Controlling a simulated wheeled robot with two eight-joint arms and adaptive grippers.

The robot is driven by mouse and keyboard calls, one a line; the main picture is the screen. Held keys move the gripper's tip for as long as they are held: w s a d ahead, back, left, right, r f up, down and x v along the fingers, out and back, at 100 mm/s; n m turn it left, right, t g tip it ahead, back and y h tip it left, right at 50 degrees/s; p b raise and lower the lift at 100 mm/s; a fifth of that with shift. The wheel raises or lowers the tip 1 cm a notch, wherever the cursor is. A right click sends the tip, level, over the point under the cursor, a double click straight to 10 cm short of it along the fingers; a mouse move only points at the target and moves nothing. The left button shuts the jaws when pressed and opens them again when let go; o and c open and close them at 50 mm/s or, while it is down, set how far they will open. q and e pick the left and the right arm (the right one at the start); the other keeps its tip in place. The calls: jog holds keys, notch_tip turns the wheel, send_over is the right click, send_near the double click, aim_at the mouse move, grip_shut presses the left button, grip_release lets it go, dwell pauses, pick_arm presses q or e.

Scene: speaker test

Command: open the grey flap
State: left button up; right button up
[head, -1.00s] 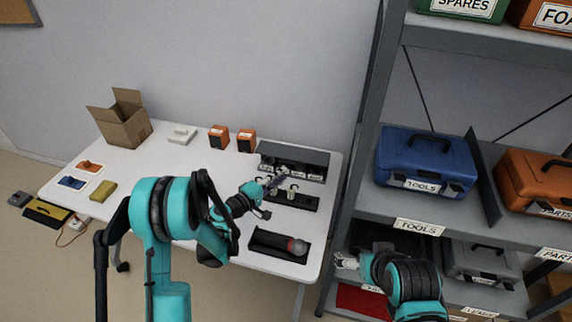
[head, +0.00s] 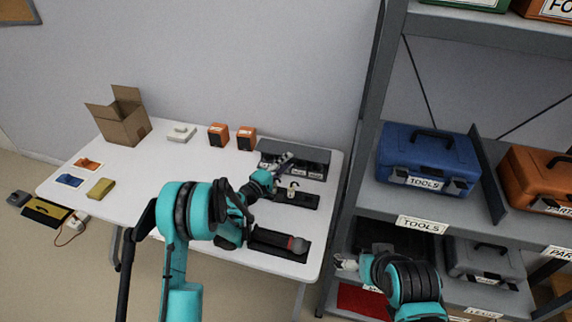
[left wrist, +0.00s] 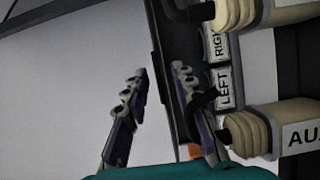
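A dark grey box (head: 312,158) with a row of labelled openings stands at the table's back right; its top is flat and grey. I cannot tell for sure which part is the grey flap. My left gripper (head: 284,161) is at the box's front, hiding part of it.
A black tray with beige plugs (head: 293,188) lies in front of the box; plugs also show close in the left wrist view (left wrist: 250,131). A microphone (head: 297,244) lies in a nearer black tray. Two orange boxes (head: 246,139) stand left. A shelf rack (head: 362,150) bounds the right.

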pick_arm(q)
grip_shut()
jog(key=shift+r, duration=0.1)
pick_arm(e)
jog(key=shift+r, duration=0.15)
